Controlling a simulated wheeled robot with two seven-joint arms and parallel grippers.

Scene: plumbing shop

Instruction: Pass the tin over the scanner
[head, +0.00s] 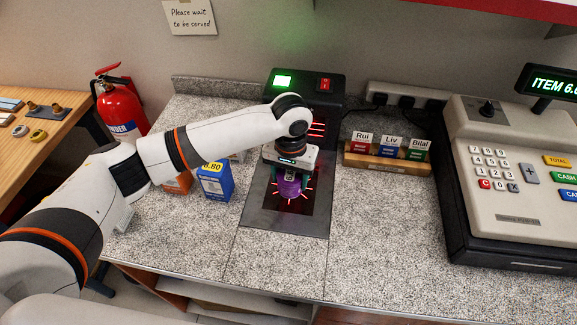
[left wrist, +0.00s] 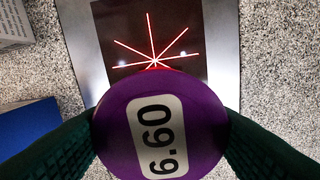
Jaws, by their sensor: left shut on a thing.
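The tin (left wrist: 188,112) is purple and round with a white price label reading 6.60 or 9.90; I cannot tell which way up it reads. My left gripper (head: 289,180) is shut on the tin, with a dark green finger on each side of it in the left wrist view (left wrist: 160,138). The tin also shows under the gripper in the head view (head: 289,186). The scanner (head: 262,215) is a black upright unit with a flat bed and a dark window crossed by red beams. The tin is over this window. Its underside and its gap to the bed are hidden. My right gripper is out of view.
A blue box (head: 215,182) and an orange box (head: 180,183) stand left of the scanner. A wooden rack of cards (head: 385,162) is right of it. A cash register (head: 512,195) stands at the right. The front counter (head: 370,250) is clear.

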